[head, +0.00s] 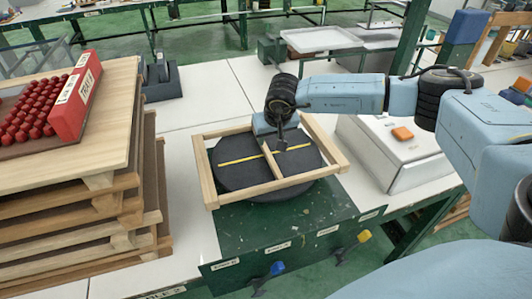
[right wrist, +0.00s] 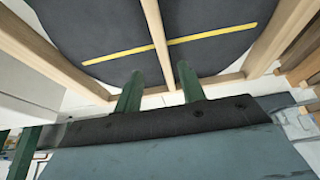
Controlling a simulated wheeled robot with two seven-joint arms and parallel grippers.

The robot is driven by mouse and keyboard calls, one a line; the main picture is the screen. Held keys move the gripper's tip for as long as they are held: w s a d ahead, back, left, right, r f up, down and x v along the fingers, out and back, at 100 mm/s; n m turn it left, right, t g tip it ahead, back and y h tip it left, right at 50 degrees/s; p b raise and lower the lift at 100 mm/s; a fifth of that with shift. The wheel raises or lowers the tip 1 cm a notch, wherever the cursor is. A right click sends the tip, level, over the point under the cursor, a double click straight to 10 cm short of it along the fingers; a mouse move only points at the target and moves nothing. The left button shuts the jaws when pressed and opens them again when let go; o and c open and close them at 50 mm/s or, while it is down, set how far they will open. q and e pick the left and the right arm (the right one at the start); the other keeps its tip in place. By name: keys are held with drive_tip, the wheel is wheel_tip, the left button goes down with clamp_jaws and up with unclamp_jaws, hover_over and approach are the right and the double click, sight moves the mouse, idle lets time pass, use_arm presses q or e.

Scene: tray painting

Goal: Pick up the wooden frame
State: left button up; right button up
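The wooden frame (head: 206,172) is a light rectangle with one middle bar. It lies flat over a black round turntable (head: 240,176) with a yellow line across it. My right gripper (head: 282,143) is above the frame near the middle bar's far end. In the right wrist view the two green fingers of my right gripper (right wrist: 158,82) are apart, with the frame's middle bar (right wrist: 156,35) between them in the picture. I cannot tell whether they touch the bar. My left gripper is not in view.
Stacked wooden trays (head: 75,215) stand at the left, with a red box (head: 77,100) and several red pieces on top. A white box with an orange button (head: 402,133) is at the right. A green panel (head: 300,232) with blue and yellow knobs is in front. White table shows behind.

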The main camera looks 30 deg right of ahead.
sight(267, 149)
drive_tip(key=shift+w+f, duration=0.15)
drive_tip(key=shift+f, duration=0.45)
drive_tip(key=x, duration=0.4)
drive_tip(key=shift+a+f, duration=0.2)
drive_tip(key=shift+f, duration=0.2)
drive_tip(key=shift+c, duration=0.6)
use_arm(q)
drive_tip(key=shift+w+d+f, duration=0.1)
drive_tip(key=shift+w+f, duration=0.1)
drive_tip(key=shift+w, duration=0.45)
use_arm(e)
clamp_jaws()
drive_tip(key=shift+w+r, duration=0.1)
